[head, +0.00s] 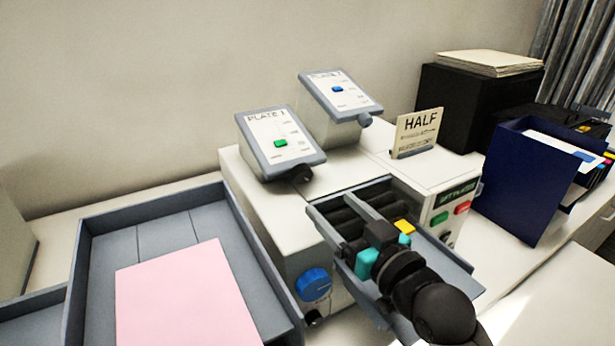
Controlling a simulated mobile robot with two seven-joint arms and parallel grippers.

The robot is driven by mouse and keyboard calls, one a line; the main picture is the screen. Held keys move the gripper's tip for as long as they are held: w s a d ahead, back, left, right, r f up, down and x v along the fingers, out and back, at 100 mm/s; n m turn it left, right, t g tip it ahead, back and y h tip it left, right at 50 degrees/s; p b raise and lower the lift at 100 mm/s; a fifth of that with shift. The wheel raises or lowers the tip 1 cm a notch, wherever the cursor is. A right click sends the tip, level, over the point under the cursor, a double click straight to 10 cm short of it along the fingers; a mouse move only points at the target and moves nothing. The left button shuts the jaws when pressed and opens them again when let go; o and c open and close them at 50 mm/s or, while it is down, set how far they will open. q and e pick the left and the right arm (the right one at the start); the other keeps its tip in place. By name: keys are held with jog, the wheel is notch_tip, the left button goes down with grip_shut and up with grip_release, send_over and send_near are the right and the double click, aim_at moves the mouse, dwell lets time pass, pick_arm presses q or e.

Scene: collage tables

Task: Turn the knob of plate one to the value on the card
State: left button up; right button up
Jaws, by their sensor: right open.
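The plate one panel (261,124) is a tilted white face in a grey frame on top of the white machine. Its green marker (281,143) sits around the middle of a small scale whose labels are too small to read. The card (418,132) stands upright at the right and reads HALF. My right gripper (386,249) is open, with teal fingertips, over the machine's grey tray, in front of and to the right of the plate one knob and apart from it. My left gripper is out of view.
The white machine (400,172) has a blue knob (314,284) and coloured buttons. A grey tray (95,228) with a pink sheet is at left; a navy holder (515,185) and black box (450,105) are at right.

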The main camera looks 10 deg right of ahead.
aim_at(304, 178)
jog(key=p+x, duration=0.1)
jog(key=x, duration=0.8)
jog(key=shift+w+a, duration=0.15)
jog(key=shift+w, duration=0.2)
jog(key=shift+c, duration=0.2)
grip_shut()
